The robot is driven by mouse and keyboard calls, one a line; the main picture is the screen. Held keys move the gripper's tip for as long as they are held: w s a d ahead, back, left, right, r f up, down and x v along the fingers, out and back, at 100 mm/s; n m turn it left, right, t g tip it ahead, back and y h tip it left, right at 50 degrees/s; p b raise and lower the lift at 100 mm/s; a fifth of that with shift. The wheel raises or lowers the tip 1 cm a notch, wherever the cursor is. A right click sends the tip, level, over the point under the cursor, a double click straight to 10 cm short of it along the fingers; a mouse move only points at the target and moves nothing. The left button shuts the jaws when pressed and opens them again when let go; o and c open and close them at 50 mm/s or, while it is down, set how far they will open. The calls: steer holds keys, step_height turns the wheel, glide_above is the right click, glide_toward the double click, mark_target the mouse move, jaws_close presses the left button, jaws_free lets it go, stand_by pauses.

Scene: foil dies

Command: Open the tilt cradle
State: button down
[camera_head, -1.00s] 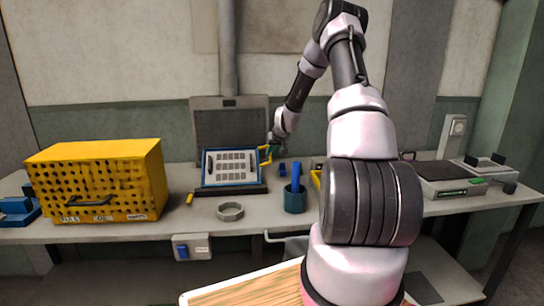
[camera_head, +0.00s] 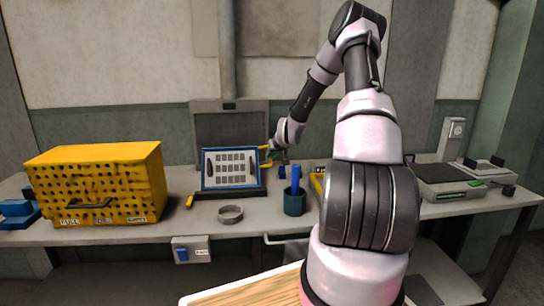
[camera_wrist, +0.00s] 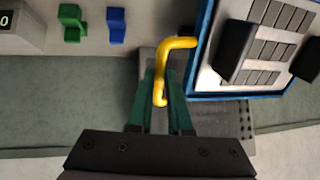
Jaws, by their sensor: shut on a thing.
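The tilt cradle (camera_head: 203,171) is a blue-framed tray holding a light panel with rows of grey blocks. It stands tilted up on a dark base (camera_head: 230,193) on the bench. Its yellow bent handle (camera_wrist: 178,43) projects from the frame's side; in the head view the handle (camera_head: 265,149) is at the cradle's right edge. My gripper (camera_wrist: 162,78) has its green fingers on either side of the handle's end and is shut on it. In the head view the gripper is small and partly hidden at the cradle's right.
A yellow perforated cabinet (camera_head: 100,180) stands at the left. A grey ring (camera_head: 230,213) and a teal cup (camera_head: 295,203) with a blue item sit in front of the cradle. A grey machine (camera_head: 447,182) is at the right. A grey perforated panel (camera_head: 230,122) rises behind the cradle.

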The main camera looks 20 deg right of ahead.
steer(key=c, duration=0.8)
jaws_free()
steer(key=shift+c, duration=0.2)
steer(key=shift+s+r, duration=0.1)
steer(key=v, duration=1)
steer(key=shift+s+r, duration=0.15)
steer(key=shift+s, duration=0.1)
